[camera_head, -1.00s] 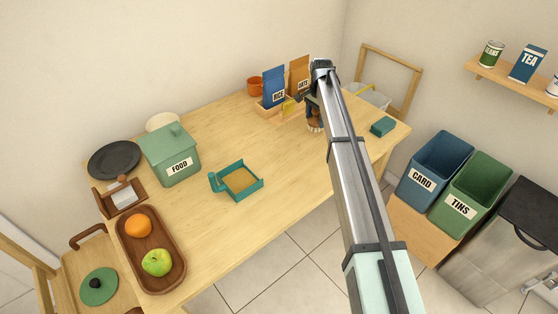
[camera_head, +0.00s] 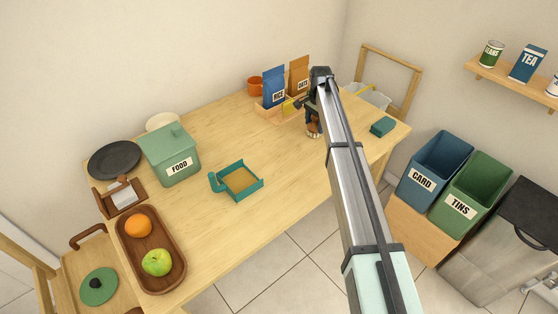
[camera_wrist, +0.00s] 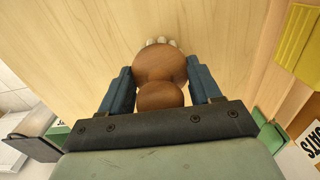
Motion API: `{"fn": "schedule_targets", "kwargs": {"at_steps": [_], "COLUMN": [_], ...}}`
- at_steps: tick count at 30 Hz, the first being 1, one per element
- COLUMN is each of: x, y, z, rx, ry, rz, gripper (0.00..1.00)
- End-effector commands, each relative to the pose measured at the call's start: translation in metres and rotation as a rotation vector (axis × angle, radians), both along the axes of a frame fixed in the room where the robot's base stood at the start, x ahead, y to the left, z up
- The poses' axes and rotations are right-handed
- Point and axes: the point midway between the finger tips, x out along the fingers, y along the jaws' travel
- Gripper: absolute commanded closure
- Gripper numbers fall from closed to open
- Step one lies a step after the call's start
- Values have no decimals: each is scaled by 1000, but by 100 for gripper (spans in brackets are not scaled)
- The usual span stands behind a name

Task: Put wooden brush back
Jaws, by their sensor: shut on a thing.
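The round wooden brush (camera_wrist: 160,63) is in my gripper (camera_wrist: 160,82). In the wrist view its brown wooden body and round knob sit between the two blue fingers, and a few pale bristle tips show past its far edge. In the head view the brush (camera_head: 313,129) is below my gripper (camera_head: 313,104), over the right part of the wooden table (camera_head: 275,165). My arm hides part of the gripper there. I cannot tell whether the bristles touch the table.
A teal block (camera_head: 382,126) lies to the right. A teal dustpan-like tray (camera_head: 240,182) is left of centre. Table between is clear.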

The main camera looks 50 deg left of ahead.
Motion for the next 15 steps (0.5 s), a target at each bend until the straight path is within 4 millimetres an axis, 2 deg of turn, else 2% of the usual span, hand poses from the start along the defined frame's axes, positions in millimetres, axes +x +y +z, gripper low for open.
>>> {"fn": "schedule_targets", "kwargs": {"at_steps": [15], "x": [0], "y": [0], "z": [-6], "rx": [0], "ry": [0], "rz": [0], "gripper": [69]}}
